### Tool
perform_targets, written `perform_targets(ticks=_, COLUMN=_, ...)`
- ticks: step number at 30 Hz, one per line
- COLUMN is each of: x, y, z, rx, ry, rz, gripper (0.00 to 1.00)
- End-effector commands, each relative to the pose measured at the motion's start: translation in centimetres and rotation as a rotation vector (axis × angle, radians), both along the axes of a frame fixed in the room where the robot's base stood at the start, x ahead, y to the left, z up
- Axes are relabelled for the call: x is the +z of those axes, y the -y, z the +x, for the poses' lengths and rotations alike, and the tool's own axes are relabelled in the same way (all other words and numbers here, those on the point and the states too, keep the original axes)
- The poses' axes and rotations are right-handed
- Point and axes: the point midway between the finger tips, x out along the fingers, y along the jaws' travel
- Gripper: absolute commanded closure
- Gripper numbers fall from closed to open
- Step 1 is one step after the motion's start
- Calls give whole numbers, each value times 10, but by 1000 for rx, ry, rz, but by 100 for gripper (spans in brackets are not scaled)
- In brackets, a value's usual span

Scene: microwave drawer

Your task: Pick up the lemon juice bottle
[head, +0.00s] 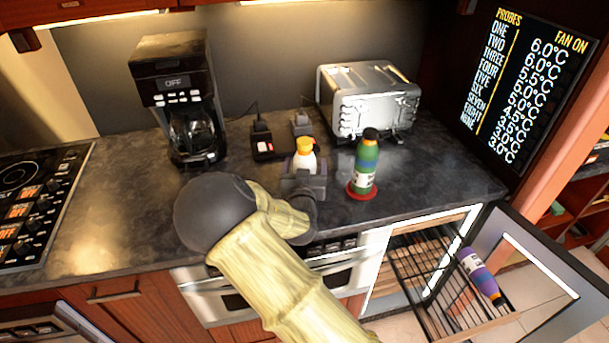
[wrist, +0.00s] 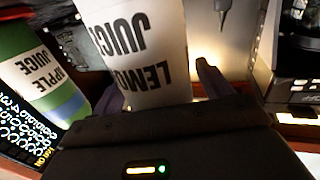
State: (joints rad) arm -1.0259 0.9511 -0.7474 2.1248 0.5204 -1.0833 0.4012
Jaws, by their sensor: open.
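The lemon juice bottle (head: 305,157) is white with a yellow cap and stands on the dark counter. In the wrist view its white label (wrist: 140,50) reads upside down and fills the space between the fingers. My gripper (head: 304,178) is low at the counter, open, with its fingers on either side of the bottle. In the wrist view the gripper (wrist: 155,95) shows a finger to each side of the bottle. The bottle's lower part is hidden behind the gripper in the head view.
A green apple juice bottle (head: 367,163) stands on a red coaster (head: 361,191) just right of my gripper. A toaster (head: 368,98) and a coffee maker (head: 178,100) stand behind. A purple bottle (head: 478,274) lies on a pulled-out wire rack (head: 411,267) at the lower right.

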Motion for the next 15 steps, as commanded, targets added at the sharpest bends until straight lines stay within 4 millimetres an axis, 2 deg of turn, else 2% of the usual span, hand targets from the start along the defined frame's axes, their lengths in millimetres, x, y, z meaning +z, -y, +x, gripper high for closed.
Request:
perform_targets(ticks=4, x=0, y=0, z=0, rx=0, ry=0, rz=0, gripper=22)
perform_targets(ticks=13, x=0, y=0, z=0, rx=0, ry=0, rz=0, gripper=81)
perform_targets(ticks=15, x=1, y=0, z=0, rx=0, ry=3, rz=1, gripper=84)
